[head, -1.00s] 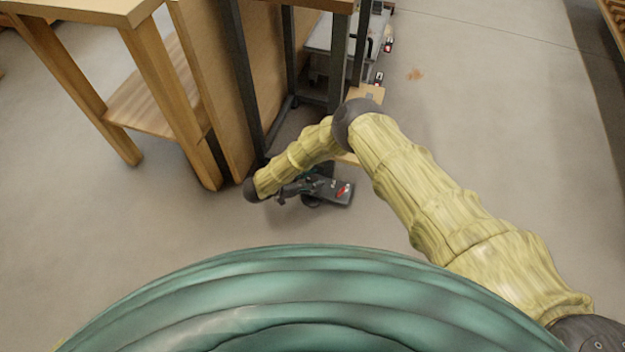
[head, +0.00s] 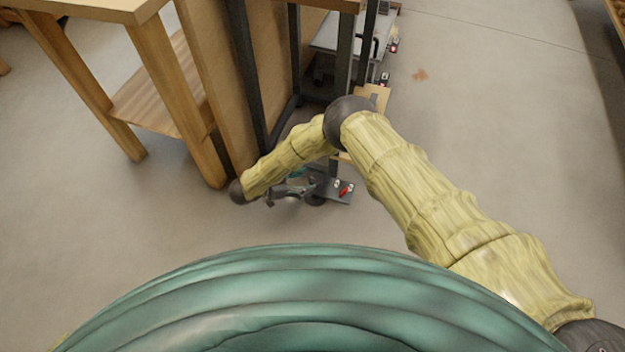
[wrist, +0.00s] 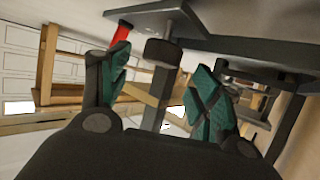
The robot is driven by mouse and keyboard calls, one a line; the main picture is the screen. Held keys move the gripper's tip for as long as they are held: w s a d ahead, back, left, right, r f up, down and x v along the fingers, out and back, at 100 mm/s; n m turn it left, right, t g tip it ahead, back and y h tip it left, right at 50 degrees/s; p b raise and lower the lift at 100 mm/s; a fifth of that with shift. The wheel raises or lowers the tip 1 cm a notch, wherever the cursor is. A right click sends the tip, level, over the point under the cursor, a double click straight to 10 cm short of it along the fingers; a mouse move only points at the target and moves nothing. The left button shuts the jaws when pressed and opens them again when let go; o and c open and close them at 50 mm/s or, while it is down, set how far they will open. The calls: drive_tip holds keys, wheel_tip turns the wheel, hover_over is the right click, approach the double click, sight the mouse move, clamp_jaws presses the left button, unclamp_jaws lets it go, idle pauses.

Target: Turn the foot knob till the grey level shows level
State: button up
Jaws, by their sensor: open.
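A dark cylindrical knob (wrist: 163,52) on a grey post (wrist: 157,98) shows in the wrist view, below a dark plate (wrist: 225,42). I take it for the foot knob. My gripper (wrist: 159,66) is open, with its teal finger pads on either side of the knob and post in the picture. No contact with either shows, and I cannot tell the depth.
A wooden table (head: 165,95) with a lower shelf stands at the left. A dark-framed bench (head: 252,85) with a wooden side panel rises behind my gripper. A grey wheeled cart (head: 340,40) stands further back.

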drive_tip(key=v, duration=0.6)
drive_tip(key=shift+s+f, duration=0.1)
drive_tip(key=shift+s, duration=0.1)
idle(0.4)
